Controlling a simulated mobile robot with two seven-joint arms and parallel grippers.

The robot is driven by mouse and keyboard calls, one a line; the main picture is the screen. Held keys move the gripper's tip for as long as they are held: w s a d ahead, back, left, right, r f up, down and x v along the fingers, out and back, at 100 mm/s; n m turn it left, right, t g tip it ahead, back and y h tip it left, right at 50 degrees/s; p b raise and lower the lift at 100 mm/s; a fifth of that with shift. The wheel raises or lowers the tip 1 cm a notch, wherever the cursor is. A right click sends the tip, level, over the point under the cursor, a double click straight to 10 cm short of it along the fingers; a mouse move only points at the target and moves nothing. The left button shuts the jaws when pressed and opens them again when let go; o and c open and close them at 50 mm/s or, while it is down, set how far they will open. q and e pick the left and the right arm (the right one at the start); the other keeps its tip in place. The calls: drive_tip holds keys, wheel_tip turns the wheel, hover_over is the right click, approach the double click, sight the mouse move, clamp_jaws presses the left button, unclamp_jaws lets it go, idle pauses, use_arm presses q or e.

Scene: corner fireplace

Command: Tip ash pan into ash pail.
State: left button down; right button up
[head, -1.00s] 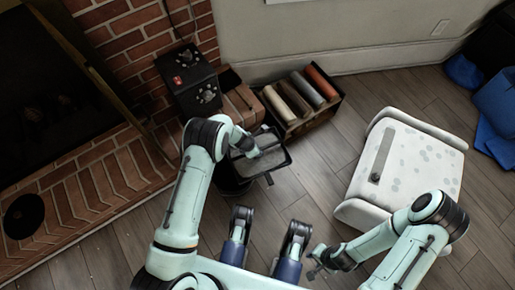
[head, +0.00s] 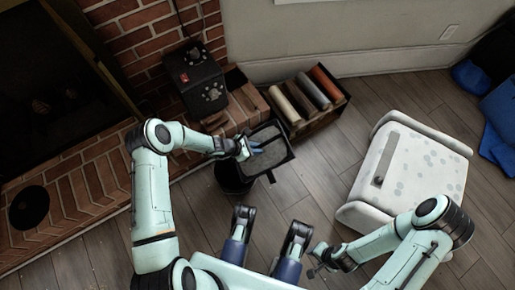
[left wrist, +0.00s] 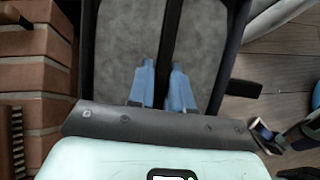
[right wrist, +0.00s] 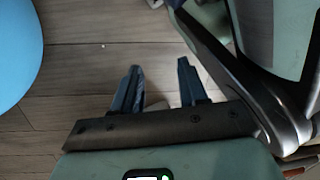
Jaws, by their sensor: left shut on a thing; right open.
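The ash pan (head: 273,156) is a dark rectangular tray filled with grey ash, with a dark bar across its middle. In the head view it is held over the black ash pail (head: 229,182), covering much of the pail's mouth. The pan looks about level. My left gripper (head: 251,149) is shut on the pan's bar. In the left wrist view its blue fingers (left wrist: 164,92) stand on either side of that bar, with ash (left wrist: 120,40) around them. My right gripper (head: 316,262) is empty; its fingers are apart in the right wrist view (right wrist: 157,85).
The brick hearth (head: 105,195) lies left of the pail. A black box with knobs (head: 194,79) stands on it. A white speckled cabinet (head: 415,165) stands right. Wood floor between is clear.

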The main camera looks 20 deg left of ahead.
use_arm(q)
drive_tip(key=shift+s+a+r+t+h, duration=0.25)
drive_tip(key=shift+s+a+t+h, duration=0.05)
drive_tip(key=shift+a, duration=0.1)
drive_tip(key=shift+s+a+r+h, duration=0.1)
drive_tip(key=shift+s+a+h, duration=0.15)
drive_tip(key=shift+h, duration=0.15)
drive_tip(key=shift+s+a+r+t+h, duration=0.4)
drive_tip(key=shift+a+t+h, duration=0.15)
drive_tip(key=shift+t+h, duration=0.2)
drive_tip(key=shift+s+a+r+t+h+b, duration=0.35)
drive_tip(key=shift+a+t+b, duration=0.1)
drive_tip(key=shift+b, duration=0.15)
drive_tip(key=shift+s+a+r+t+h+b, duration=0.1)
drive_tip(key=shift+s+a+t+h+b, duration=0.2)
drive_tip(key=shift+s+a+h+b, duration=0.15)
drive_tip(key=shift+s+a+r+t+h, duration=0.2)
drive_tip(key=shift+s+a+t+h, duration=0.35)
drive_tip(key=shift+a+h, duration=0.1)
drive_tip(key=shift+s+a+r+t+h, duration=0.2)
drive_tip(key=shift+s+a+t+h, duration=0.25)
drive_tip(key=shift+a+t+h, duration=0.15)
use_arm(e)
drive_tip(key=shift+s+d+f+g, duration=0.1)
drive_tip(key=shift+s+f+g, duration=0.15)
drive_tip(key=shift+s, duration=0.4)
drive_tip(key=shift+s+d+f+g, duration=0.15)
drive_tip(key=shift+s+f, duration=0.2)
drive_tip(key=shift+s, duration=0.3)
drive_tip(key=shift+a, duration=0.1)
